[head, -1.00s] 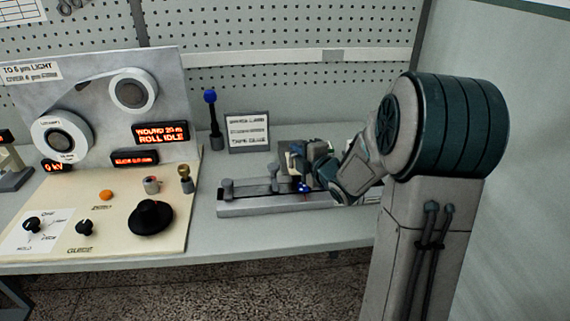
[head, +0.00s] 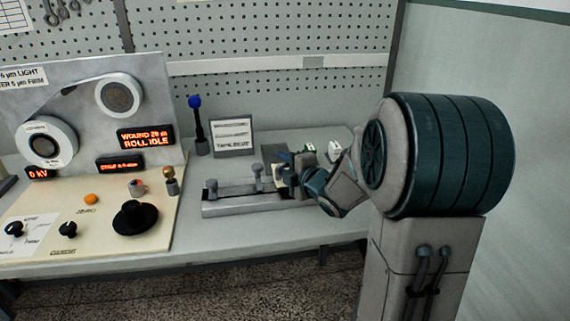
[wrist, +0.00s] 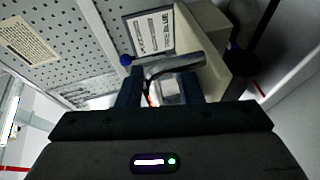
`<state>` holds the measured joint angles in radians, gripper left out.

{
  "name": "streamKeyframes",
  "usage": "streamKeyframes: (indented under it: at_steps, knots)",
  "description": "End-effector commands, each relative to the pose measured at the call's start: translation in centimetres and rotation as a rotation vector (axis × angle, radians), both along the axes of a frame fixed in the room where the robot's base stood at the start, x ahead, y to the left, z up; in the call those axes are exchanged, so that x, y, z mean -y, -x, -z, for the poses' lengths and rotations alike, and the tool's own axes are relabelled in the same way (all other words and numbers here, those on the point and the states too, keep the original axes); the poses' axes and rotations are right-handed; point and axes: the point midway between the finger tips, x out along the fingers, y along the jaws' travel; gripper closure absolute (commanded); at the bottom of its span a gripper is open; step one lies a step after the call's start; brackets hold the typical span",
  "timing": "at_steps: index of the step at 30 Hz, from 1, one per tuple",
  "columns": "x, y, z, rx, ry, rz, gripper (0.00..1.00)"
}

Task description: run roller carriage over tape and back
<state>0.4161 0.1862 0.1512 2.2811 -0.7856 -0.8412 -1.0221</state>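The grey rail fixture (head: 240,207) lies along the bench in the head view, with short grey posts on it. My gripper (head: 283,176) is low over its right part, beside a small pale block (head: 278,178) that may be the roller carriage. In the wrist view my gripper (wrist: 160,92) has its two dark fingers apart. A grey piece shows between them, near the right finger, with a gap on its left. A silver cylinder (wrist: 176,66) and a large beige block (wrist: 212,45) lie just beyond the fingertips. The tape and any contact cannot be made out.
A control panel (head: 90,215) with knobs and a wound-roll display (head: 146,137) stands on the left. A blue-topped post (head: 197,120) and a framed sign (head: 232,137) stand behind the rail. Small white-and-green items (head: 308,148) lie behind my arm. The front bench strip is clear.

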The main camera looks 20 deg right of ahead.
Motion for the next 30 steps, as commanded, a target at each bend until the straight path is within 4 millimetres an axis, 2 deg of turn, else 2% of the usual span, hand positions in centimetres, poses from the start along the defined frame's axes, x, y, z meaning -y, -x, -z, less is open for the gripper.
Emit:
streamKeyframes:
  at_steps: [8, 13, 17, 24, 30]
  knots:
    - [-0.1, 0.0, -0.2, 0.005, 0.0, -0.002, 0.68]
    - [0.4, 1.1, -0.5, 0.008, 0.001, 0.0, 0.68]
    - [1.1, 3.2, -0.9, 0.007, 0.003, 0.003, 0.68]
    - [2.7, 8.2, -1.8, 0.006, 0.001, 0.004, 0.68]
    - [3.7, 11.4, -2.3, 0.005, 0.001, 0.002, 0.68]
